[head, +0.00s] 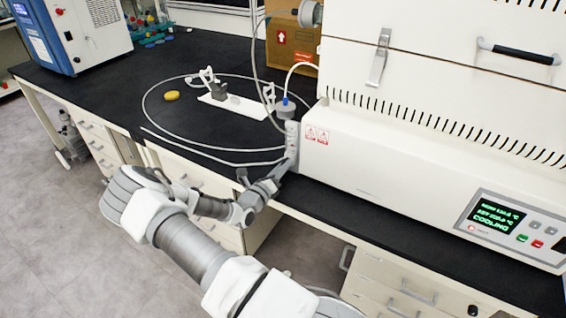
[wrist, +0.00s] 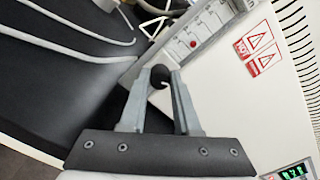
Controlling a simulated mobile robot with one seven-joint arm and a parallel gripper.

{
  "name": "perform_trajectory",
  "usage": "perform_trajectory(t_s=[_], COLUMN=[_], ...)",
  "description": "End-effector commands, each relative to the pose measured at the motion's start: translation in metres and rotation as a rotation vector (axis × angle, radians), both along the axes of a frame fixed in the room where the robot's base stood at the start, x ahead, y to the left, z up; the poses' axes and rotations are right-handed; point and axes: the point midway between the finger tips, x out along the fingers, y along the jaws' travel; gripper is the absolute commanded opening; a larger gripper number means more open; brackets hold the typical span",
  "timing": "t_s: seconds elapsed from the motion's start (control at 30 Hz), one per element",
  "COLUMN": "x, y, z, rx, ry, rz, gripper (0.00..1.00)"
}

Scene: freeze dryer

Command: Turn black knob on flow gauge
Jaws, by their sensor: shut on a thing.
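The flow gauge (head: 292,138) is a pale upright block with a blue-topped fitting above it, at the left end of the white machine in the head view. In the wrist view, the gauge (wrist: 205,32) shows a scale and a red spot. The round black knob (wrist: 160,73) sits between my fingertips in the wrist view, at the lower end of the gauge. My gripper (wrist: 159,84) is shut on the knob, with a finger on either side. In the head view my gripper (head: 276,177) is at the gauge's base, and the knob is hard to make out there.
The white freeze dryer (head: 400,165) with a lit display (head: 497,217) fills the right side. A pale hose (head: 150,118) loops over the black bench top (head: 120,95). A white stand (head: 235,104), a yellow disc (head: 171,96) and a cardboard box (head: 291,45) are behind.

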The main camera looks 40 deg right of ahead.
Motion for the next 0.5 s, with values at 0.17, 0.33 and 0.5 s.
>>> perform_trajectory(t_s=[0.17,0.33,0.5], x=[-0.0002,0.0001,-0.0001], y=[0.0002,0.0005,0.0003], z=[0.0019,0.0013,0.0012], rx=[-0.065,-0.127,-0.189], ry=[0.156,0.306,0.454], rz=[0.000,0.002,0.001], gripper=[0.00,0.00,0.00])
